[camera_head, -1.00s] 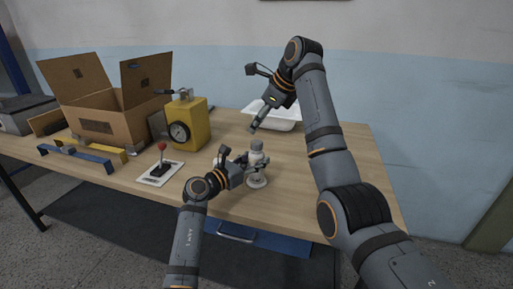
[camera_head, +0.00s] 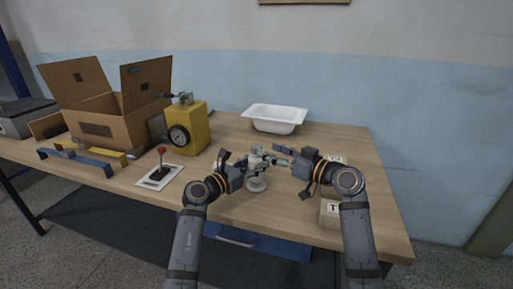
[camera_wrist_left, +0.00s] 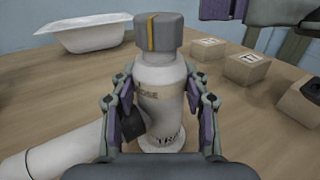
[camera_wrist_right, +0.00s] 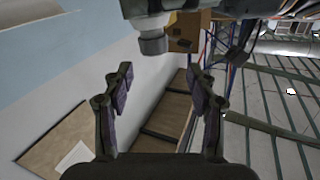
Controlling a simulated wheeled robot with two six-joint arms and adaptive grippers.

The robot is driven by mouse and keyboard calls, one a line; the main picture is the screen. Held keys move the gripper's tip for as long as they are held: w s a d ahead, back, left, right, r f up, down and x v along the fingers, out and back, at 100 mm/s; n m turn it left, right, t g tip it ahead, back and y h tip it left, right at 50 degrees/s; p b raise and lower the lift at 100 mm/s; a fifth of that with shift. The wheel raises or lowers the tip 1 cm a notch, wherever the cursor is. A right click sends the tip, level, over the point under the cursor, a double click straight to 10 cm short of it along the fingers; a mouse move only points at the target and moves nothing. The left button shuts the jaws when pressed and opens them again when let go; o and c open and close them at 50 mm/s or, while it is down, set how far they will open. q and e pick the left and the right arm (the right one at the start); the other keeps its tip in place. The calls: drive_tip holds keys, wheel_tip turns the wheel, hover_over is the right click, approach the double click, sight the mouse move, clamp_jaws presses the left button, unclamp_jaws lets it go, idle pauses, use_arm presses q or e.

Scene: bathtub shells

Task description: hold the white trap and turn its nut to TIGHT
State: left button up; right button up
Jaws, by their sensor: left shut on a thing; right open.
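The white trap (camera_wrist_left: 162,115) stands upright on the wooden table, with a white pipe (camera_wrist_left: 55,150) out to its left in the left wrist view. Its grey nut (camera_wrist_left: 160,32) with a yellow stripe is on top. Lettering on the neck looks like part of LOOSE; lower lettering is partly hidden. My left gripper (camera_wrist_left: 160,103) is shut around the trap's body below the nut. My right gripper (camera_head: 282,157) is open beside the trap's top, on its right in the head view. In the right wrist view, the nut (camera_wrist_right: 153,44) is above its fingers, not between them.
A white tub (camera_head: 274,118) stands behind. A lettered box (camera_head: 330,213) is near my right arm; more boxes (camera_wrist_left: 247,68) stand behind it. A yellow gauge unit (camera_head: 187,125), a red-knobbed lever (camera_head: 160,165) and an open cardboard box (camera_head: 105,110) are to the left.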

sight(257, 145)
drive_tip(key=shift+n+t, duration=0.3)
drive_tip(key=shift+n, duration=0.3)
drive_tip(key=x, duration=0.3)
drive_tip(key=f+x, duration=0.1)
drive_tip(key=x, duration=0.3)
drive_tip(key=shift+w+d+f, duration=0.15)
drive_tip(key=shift+d+f, duration=0.05)
drive_tip(key=shift+f, duration=0.05)
drive_tip(key=c, duration=1.2)
drive_tip(key=shift+n+g, duration=0.3)
drive_tip(key=shift+g, duration=0.1)
drive_tip(key=shift+n+g+y, duration=1.05)
drive_tip(key=shift+n+g, duration=0.3)
drive_tip(key=shift+g, duration=0.5)
drive_tip(key=shift+n+g+y, duration=1.05)
drive_tip(key=shift+n+g, duration=0.3)
drive_tip(key=shift+g, duration=0.8)
drive_tip(key=shift+d, duration=0.1)
drive_tip(key=o, duration=1.2)
